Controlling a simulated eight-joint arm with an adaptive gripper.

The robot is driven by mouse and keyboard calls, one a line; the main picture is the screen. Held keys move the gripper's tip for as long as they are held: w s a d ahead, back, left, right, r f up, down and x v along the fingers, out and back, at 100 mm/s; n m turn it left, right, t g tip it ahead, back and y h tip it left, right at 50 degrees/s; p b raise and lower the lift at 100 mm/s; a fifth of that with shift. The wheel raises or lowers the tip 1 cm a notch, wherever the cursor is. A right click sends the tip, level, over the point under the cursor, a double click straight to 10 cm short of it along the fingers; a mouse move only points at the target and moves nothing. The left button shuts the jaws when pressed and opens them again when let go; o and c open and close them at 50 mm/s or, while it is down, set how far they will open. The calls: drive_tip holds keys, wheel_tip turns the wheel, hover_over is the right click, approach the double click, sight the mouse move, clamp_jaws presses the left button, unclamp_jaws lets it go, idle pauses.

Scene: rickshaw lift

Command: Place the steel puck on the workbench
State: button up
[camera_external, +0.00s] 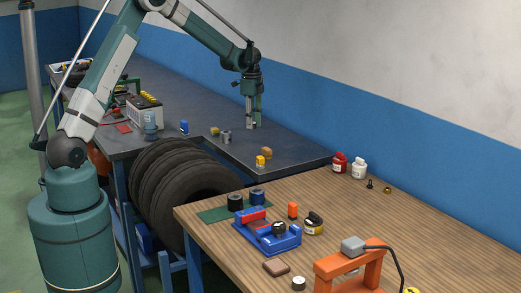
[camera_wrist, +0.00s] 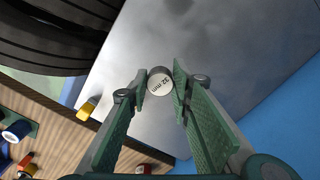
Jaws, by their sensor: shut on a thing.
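The steel puck (camera_wrist: 160,82) is a short grey cylinder with a pale top marked "32 mm". In the wrist view it sits between the fingertips of my gripper (camera_wrist: 160,88), which is shut on it. In the external view my gripper (camera_external: 254,122) points down over the dark metal-topped bench (camera_external: 190,92), towards its back edge. The fingers partly hide the puck there, and I cannot tell whether it touches the bench top. The wood-topped bench (camera_external: 420,225) stands in front, at the lower right.
A grey cylinder (camera_external: 225,137), brass-coloured block (camera_external: 266,152) and yellow item (camera_external: 260,161) stand on the metal top. Tyres (camera_external: 185,175) fill the space beside it. The wooden top holds a blue fixture (camera_external: 267,238), an orange frame (camera_external: 350,268) and bottles (camera_external: 359,168). Its right middle is clear.

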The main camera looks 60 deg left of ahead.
idle(0.3)
drive_tip(key=s+d+m+p, duration=0.15)
drive_tip(key=d+m, duration=0.65)
drive_tip(key=d, duration=4.4)
drive_tip(key=s+d+m, duration=0.2)
drive_tip(key=s+d, duration=0.8)
drive_tip(key=d, duration=0.3)
drive_tip(key=s+d+m, duration=0.3)
drive_tip(key=s+d, duration=0.7)
drive_tip(key=d, duration=0.4)
drive_tip(key=s+d+m, duration=0.2)
drive_tip(key=s+d, duration=0.8)
drive_tip(key=d, duration=0.3)
drive_tip(key=shift+s+d+f+m+p, duration=0.3)
drive_tip(key=shift+m+p, duration=0.1)
drive_tip(key=shift+f, duration=3.15)
